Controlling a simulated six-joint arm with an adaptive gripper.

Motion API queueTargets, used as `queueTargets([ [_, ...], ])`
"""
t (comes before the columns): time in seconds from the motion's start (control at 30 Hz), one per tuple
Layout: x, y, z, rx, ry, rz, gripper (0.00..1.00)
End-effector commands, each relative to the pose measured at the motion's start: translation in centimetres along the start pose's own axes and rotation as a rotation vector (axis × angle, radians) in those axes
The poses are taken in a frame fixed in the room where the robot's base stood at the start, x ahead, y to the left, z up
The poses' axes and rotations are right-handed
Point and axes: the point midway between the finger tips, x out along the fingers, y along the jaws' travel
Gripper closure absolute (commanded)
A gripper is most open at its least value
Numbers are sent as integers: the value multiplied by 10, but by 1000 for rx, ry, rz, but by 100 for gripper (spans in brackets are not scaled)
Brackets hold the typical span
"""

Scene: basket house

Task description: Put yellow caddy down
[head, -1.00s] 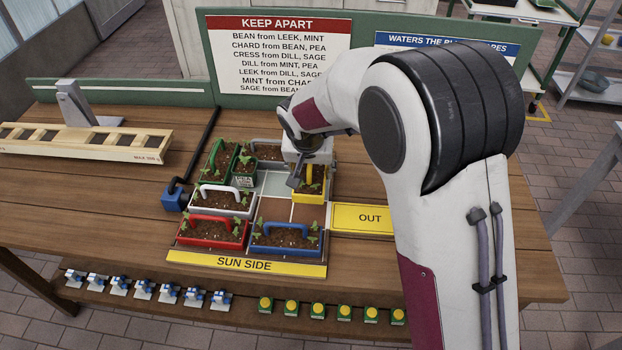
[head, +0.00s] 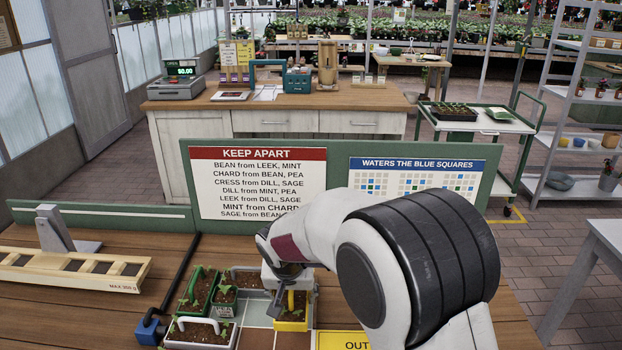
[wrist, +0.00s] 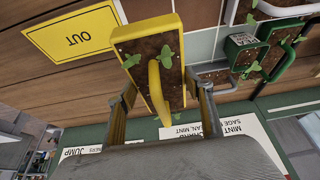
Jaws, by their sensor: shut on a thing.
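The yellow caddy (head: 291,325) holds soil and small seedlings and has an arched yellow handle. It is upright at the right side of the planting board (head: 258,338), under my gripper (head: 283,298). In the wrist view the yellow caddy (wrist: 145,42) lies between the two fingers of my gripper (wrist: 160,85), its handle pointing toward the camera. My gripper is shut on the yellow caddy. The wrist hides part of it, and I cannot tell whether its base touches the board.
Green caddies (head: 198,290) and a white-handled caddy (head: 200,332) stand to the left. A grey caddy (head: 246,277) is behind. The yellow OUT pad (head: 343,341) lies to the right, empty. The KEEP APART sign (head: 258,183) stands behind. A wooden balance tray (head: 75,268) is at far left.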

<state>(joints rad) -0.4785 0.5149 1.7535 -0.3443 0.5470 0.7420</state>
Motion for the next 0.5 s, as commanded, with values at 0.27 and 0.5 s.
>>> queueTargets([
  [0.27, 0, -2, -2, -42, 2, -19, 82],
  [0.5, 6, -6, 12, -156, 0, -65, 82],
])
